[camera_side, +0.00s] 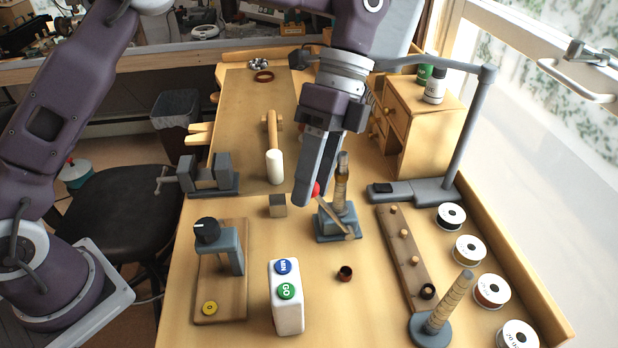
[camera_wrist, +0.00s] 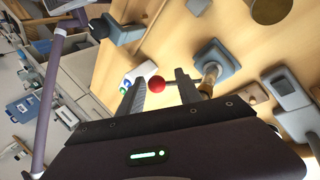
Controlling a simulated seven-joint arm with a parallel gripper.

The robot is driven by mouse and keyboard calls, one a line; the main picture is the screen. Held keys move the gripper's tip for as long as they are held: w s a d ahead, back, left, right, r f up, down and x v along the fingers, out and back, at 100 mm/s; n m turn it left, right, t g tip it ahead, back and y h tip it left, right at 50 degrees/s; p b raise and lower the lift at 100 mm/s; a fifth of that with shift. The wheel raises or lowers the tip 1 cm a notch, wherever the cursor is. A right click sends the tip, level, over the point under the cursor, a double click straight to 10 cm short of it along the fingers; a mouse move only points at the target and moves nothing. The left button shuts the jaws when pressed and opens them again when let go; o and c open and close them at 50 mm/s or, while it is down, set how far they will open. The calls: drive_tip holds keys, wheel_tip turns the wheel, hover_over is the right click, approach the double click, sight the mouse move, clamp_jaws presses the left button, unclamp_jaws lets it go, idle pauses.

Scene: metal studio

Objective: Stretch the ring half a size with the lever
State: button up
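The ring stretcher has a blue-grey base (camera_side: 338,226), an upright tapered wooden mandrel (camera_side: 341,185) with bands, and a lever (camera_side: 336,218) ending in a red ball knob (camera_side: 316,189). My gripper (camera_side: 315,196) points down at the knob. In the wrist view the red knob (camera_wrist: 157,84) sits between the two spread fingertips (camera_wrist: 160,88), with a gap visible on either side. The stretcher base (camera_wrist: 214,66) stands just beyond the right finger. I cannot tell whether a ring sits on the mandrel. A small copper-brown ring (camera_side: 345,273) lies on the bench in front of the stretcher.
A white box with MIN and GO buttons (camera_side: 287,298) stands in front left. A press on a wooden board (camera_side: 220,275), a metal cube (camera_side: 277,206) and a mallet (camera_side: 274,150) are left. A peg rail (camera_side: 406,255), a second mandrel stand (camera_side: 440,310) and several spools (camera_side: 469,249) line the right.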

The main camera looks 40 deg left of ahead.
drive_tip(key=shift+s+d, duration=0.1)
drive_tip(key=shift+d, duration=0.15)
drive_tip(key=s+a+f+t+h, duration=0.1)
drive_tip(key=f, duration=0.2)
drive_tip(key=s+a+f+t+h, duration=0.1)
drive_tip(key=s+a+f, duration=0.1)
drive_tip(key=f, duration=0.1)
drive_tip(key=s+a+f+m+t+h, duration=0.1)
drive_tip(key=s+a+f, duration=0.1)
drive_tip(key=shift+a+f+t+h, duration=0.25)
drive_tip(key=shift+f+t+h, duration=0.15)
drive_tip(key=w+a+r+m, duration=0.1)
drive_tip(key=a+r+m, duration=0.1)
drive_tip(key=r, duration=0.3)
drive_tip(key=w+a+r+m+g, duration=0.1)
drive_tip(key=a+r+m, duration=0.1)
drive_tip(key=r+m, duration=0.2)
drive_tip(key=w+a+r+m+y, duration=0.1)
drive_tip(key=a+r+m, duration=0.1)
drive_tip(key=r, duration=0.4)
drive_tip(key=shift+a+m+g, duration=0.3)
drive_tip(key=shift+m, duration=0.3)
drive_tip(key=shift+r, duration=0.1)
